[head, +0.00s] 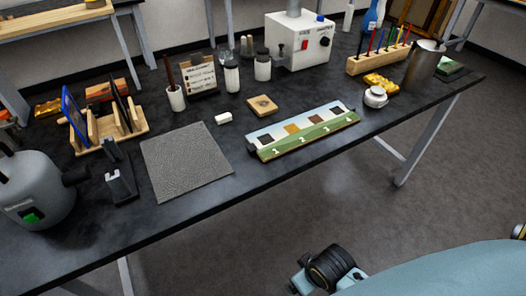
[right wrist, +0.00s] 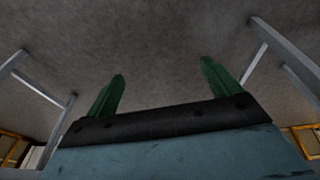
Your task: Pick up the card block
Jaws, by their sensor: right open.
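I cannot tell for sure which object is the card block. A small wooden block with a dark mark on top (head: 262,105) lies flat on the black table, left of and behind a green strip numbered 1, 2, 3 (head: 305,132). A small white block (head: 223,118) lies to its left. My left gripper is not in view.
A grey textured mat (head: 187,163) lies at the front of the black table. A wooden rack (head: 124,127), a grey machine (head: 33,190), jars, a white box (head: 298,42) and a metal cup (head: 423,66) stand around. The front right edge is mostly clear.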

